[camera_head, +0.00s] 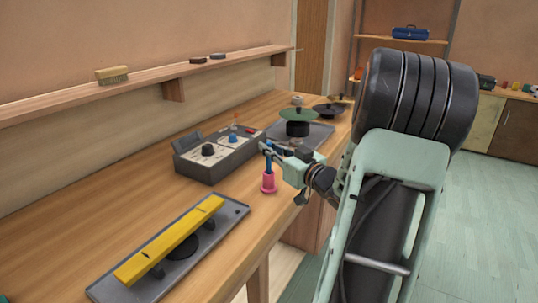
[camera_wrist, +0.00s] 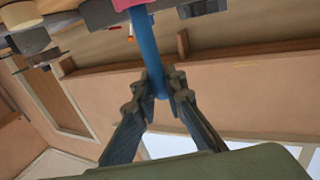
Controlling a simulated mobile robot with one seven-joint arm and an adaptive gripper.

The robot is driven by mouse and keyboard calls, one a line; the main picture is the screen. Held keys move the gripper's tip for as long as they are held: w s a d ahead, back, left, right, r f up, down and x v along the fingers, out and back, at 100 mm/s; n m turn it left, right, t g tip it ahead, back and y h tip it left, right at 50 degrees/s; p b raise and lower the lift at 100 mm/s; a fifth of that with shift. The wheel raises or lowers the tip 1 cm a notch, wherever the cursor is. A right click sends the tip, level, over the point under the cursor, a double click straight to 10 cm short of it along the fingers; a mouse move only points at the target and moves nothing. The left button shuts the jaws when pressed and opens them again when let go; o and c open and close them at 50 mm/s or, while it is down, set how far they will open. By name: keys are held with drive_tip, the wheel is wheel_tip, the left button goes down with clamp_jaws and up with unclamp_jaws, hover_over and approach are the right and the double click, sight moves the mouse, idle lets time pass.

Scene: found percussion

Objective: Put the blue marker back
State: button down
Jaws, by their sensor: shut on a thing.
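The blue marker (camera_head: 268,161) is upright in my gripper (camera_head: 266,149), which is shut on its upper part. In the wrist view, the blue marker (camera_wrist: 147,48) runs between the closed fingertips (camera_wrist: 159,90) toward a pink thing at the top edge. This is the pink holder (camera_head: 268,184), standing on the wooden bench near its front edge. The marker's lower end meets the holder's top in both views. I cannot tell how far it is inside.
A grey control box (camera_head: 218,156) with knobs stands left of the gripper. A yellow bar on a grey tray (camera_head: 238,212) lies in front. A green disc (camera_head: 298,114) on a dark stand is behind. A wall shelf (camera_head: 150,87) holds a brush.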

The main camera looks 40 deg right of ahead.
drive_tip(key=shift+f, duration=0.55)
drive_tip(key=shift+f, duration=0.2)
drive_tip(key=c, duration=2)
unclamp_jaws()
drive_tip(key=shift+r, duration=0.15)
drive_tip(key=shift+s+r, duration=0.1)
drive_tip(key=shift+s, duration=0.1)
drive_tip(key=s+p, duration=0.1)
drive_tip(key=s, duration=1)
drive_tip(key=shift+s, duration=0.3)
